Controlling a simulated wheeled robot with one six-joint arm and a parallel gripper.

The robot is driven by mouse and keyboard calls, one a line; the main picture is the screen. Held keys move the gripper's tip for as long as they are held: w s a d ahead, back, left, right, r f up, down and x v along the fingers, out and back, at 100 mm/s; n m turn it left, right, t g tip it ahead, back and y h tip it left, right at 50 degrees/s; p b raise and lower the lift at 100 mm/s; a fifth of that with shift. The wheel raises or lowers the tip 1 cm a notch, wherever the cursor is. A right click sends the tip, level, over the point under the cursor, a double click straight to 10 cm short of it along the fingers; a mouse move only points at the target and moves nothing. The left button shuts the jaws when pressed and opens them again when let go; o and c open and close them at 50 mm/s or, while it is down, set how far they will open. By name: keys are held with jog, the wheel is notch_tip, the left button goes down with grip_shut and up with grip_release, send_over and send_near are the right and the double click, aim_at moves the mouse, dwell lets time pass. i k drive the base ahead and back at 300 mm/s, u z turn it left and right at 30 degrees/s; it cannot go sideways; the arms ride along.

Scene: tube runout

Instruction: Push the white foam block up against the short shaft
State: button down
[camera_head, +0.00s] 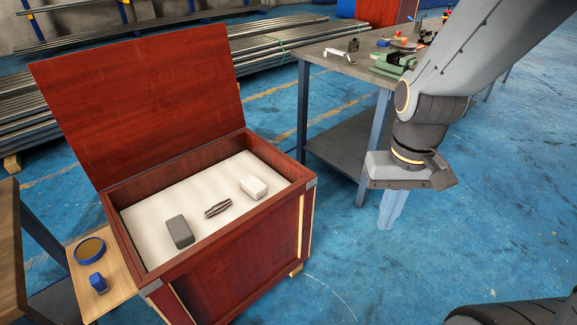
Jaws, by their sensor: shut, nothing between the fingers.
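The white foam block (253,187) lies at the right on the white bed inside an open red-brown wooden chest. The short shaft (218,207), dark metal with stepped ends, lies left of the block, with a gap of bare bed between them. A dark grey block (180,232) lies further left, apart from the shaft. My gripper (391,222) is outside the chest, to its right, pointing down above the blue floor. Its fingers look together, with nothing held. It touches none of these things.
The chest (255,243) has raised walls around the bed, and its lid (145,100) stands open at the back. A side shelf (117,280) holds a blue tape roll (89,251) and a small blue item (98,283). A workbench (335,56) with tools stands behind my gripper.

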aim_at(257, 189)
jog(key=z, duration=0.2)
jog(key=i, duration=0.65)
jog(key=u, duration=0.65)
jog(key=i, duration=0.5)
jog(key=u, duration=0.55)
